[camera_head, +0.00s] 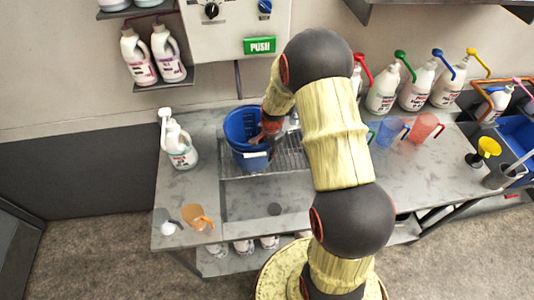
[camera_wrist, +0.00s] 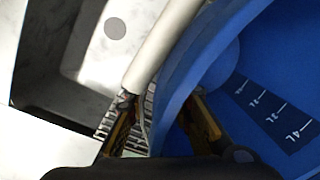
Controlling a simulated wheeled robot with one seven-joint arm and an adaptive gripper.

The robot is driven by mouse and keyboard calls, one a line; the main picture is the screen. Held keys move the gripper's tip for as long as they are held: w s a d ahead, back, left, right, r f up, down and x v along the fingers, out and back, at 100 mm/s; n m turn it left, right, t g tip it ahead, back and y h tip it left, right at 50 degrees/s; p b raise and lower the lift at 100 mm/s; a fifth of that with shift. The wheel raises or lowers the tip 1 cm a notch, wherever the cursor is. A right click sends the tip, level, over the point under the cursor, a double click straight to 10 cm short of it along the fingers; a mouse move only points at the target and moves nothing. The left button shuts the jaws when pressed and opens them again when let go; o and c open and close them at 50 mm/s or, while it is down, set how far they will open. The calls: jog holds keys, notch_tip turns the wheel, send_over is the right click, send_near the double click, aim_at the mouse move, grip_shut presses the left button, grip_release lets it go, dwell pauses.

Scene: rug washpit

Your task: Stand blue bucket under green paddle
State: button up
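The blue bucket (camera_head: 243,138) stands upright at the left end of the drain grate on the counter, roughly below the green paddle (camera_head: 259,45) marked PUSH on the wall unit. Whether its base rests fully on the grate is hard to tell. My gripper (camera_head: 268,128) is at the bucket's right side, partly hidden by my arm. In the wrist view, my gripper (camera_wrist: 163,108) straddles the wall of the bucket (camera_wrist: 250,60), one finger inside and one outside. A gap shows between the outer finger and the wall. The white handle grip (camera_wrist: 160,50) passes near the outer fingertip.
A white jug (camera_head: 178,145) stands left of the bucket. An orange cup (camera_head: 196,217) and white funnel (camera_head: 164,222) are at the front left. Pump bottles (camera_head: 383,88) and measuring jugs (camera_head: 424,128) occupy the right. The counter's front middle is clear.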

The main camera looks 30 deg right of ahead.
jog(key=s+a+r+n+t, duration=0.1)
jog(key=s+a+r+n, duration=0.1)
jog(key=r, duration=0.9)
jog(key=s+a+r+n, duration=0.2)
jog(key=a+r, duration=0.1)
jog(key=r, duration=0.8)
jog(key=s+a+r+n+t, duration=0.1)
jog(key=s+a+r+n, duration=0.4)
jog(key=s, duration=0.5)
jog(key=s+a+r+n+t, duration=0.2)
jog(key=s+a+r+n, duration=0.4)
jog(key=s+r, duration=0.3)
jog(key=shift+s+r, duration=0.2)
jog(key=shift+s, duration=0.5)
notch_tip(320, 180, down, 16)
jog(key=b, duration=1.6)
